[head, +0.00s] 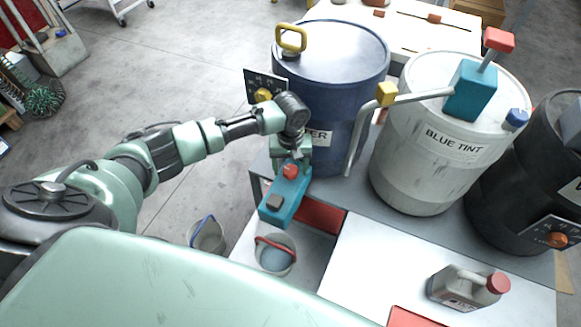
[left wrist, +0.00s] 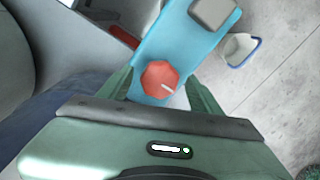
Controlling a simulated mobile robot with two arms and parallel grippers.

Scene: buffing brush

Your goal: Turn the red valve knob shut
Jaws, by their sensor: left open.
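The red valve knob (head: 290,170) sits on top of a teal valve body (head: 284,204) that sticks out in front of the blue barrel (head: 345,80). In the left wrist view the knob (left wrist: 159,79) is a faceted red disc with a white mark pointing right, on the teal body (left wrist: 182,40). My left gripper (head: 290,164) is over the knob, its jaws pointing down. In the left wrist view the open fingers of the gripper (left wrist: 161,88) stand on either side of the knob, with gaps visible. Whether they touch the teal body is unclear. My right gripper is not in view.
A bucket with a red handle (head: 275,254) and one with a blue handle (head: 207,235) stand below. A white "BLUE TINT" barrel (head: 425,175) with pipework and a dark barrel (head: 520,180) stand right. A red-capped jug (head: 462,288) is front right.

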